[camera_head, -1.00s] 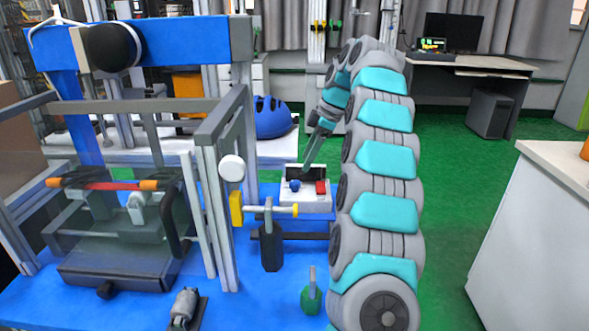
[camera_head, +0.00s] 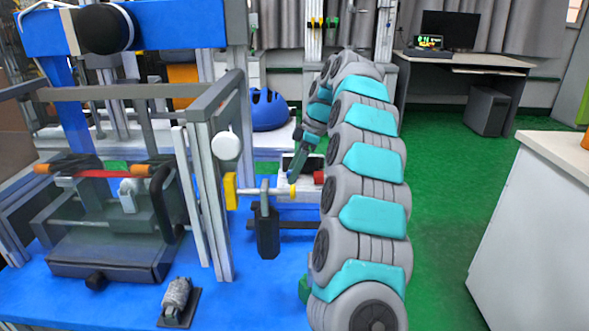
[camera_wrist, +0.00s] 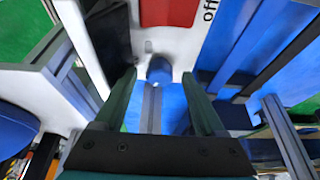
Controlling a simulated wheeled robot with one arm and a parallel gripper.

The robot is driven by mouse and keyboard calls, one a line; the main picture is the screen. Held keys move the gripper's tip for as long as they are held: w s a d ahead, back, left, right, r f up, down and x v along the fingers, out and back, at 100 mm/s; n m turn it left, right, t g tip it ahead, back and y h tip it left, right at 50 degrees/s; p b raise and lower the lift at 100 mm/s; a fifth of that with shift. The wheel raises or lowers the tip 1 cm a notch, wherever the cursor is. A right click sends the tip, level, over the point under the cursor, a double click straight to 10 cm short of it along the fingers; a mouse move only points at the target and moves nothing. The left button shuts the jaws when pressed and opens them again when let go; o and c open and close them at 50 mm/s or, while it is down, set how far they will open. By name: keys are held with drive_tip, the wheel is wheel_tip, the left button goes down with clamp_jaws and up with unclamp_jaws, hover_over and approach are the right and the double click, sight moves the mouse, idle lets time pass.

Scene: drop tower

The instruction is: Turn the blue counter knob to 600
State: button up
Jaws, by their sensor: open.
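The blue knob (camera_wrist: 159,69) sticks out of a white counter box (camera_wrist: 180,44) in the wrist view. A red switch (camera_wrist: 168,12) with "off" lettering beside it is on the same box. My gripper (camera_wrist: 158,78) is open, with one dark green finger on each side of the knob and gaps visible between. Whether the fingertips reach around the knob is hard to tell. In the head view, my gripper (camera_head: 294,181) is in front of the white box (camera_head: 284,184) and hides the knob. The red switch (camera_head: 319,177) shows at its right.
The drop tower's grey metal frame (camera_head: 222,205) stands left of the box. A rod with a yellow end (camera_head: 230,191) and a black hanging block (camera_head: 267,232) are in front. A blue helmet (camera_head: 268,110) lies behind.

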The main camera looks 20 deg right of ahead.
clamp_jaws()
idle(0.6)
